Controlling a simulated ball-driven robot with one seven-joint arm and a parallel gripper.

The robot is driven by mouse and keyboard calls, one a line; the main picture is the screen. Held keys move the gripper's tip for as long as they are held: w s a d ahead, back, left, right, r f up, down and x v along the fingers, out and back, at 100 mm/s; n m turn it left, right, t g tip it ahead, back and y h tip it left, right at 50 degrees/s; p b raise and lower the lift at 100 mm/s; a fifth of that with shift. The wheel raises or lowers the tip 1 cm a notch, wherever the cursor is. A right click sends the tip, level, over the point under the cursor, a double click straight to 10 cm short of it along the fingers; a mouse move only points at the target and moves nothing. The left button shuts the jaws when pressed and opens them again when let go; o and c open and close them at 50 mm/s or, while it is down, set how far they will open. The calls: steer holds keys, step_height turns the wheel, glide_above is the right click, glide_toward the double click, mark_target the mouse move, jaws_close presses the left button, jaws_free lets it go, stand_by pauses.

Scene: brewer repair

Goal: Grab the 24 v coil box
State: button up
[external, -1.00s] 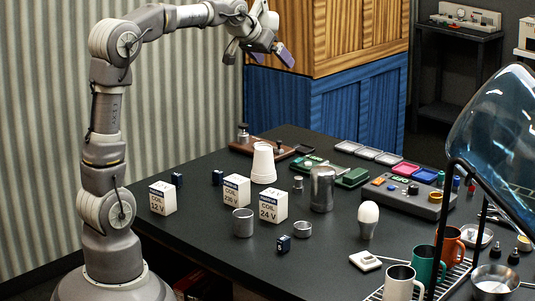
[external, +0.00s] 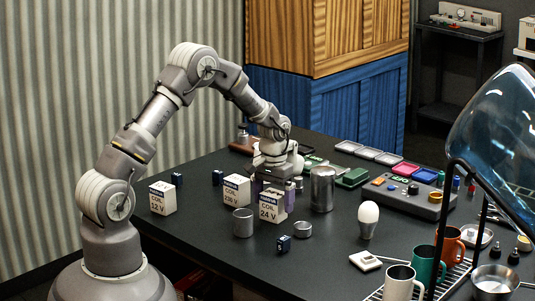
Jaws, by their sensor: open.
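The 24 V coil box (external: 271,209) is a white cube with a dark blue band and "COIL 24 V" on its front, standing upright on the dark table. My gripper (external: 273,194) points down at it, with one purple-tipped finger at its left and one at its right. The jaws are open. The fingers appear to straddle the top of the box; whether they touch it I cannot tell. My gripper hides part of the area behind the box.
The 230 V coil box (external: 236,190) stands close on the left, and the 12 V coil box (external: 162,198) farther left. A metal cup (external: 243,223) and a small metal ring (external: 302,229) are in front. A metal canister (external: 322,189) stands on the right. The front left table is clear.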

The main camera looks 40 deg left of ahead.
steer(key=shift+f, duration=0.35)
steer(key=shift+r, duration=0.1)
steer(key=shift+c, duration=0.3)
steer(key=c, duration=1.1)
steer(key=shift+r, duration=0.1)
steer(key=shift+c, duration=0.2)
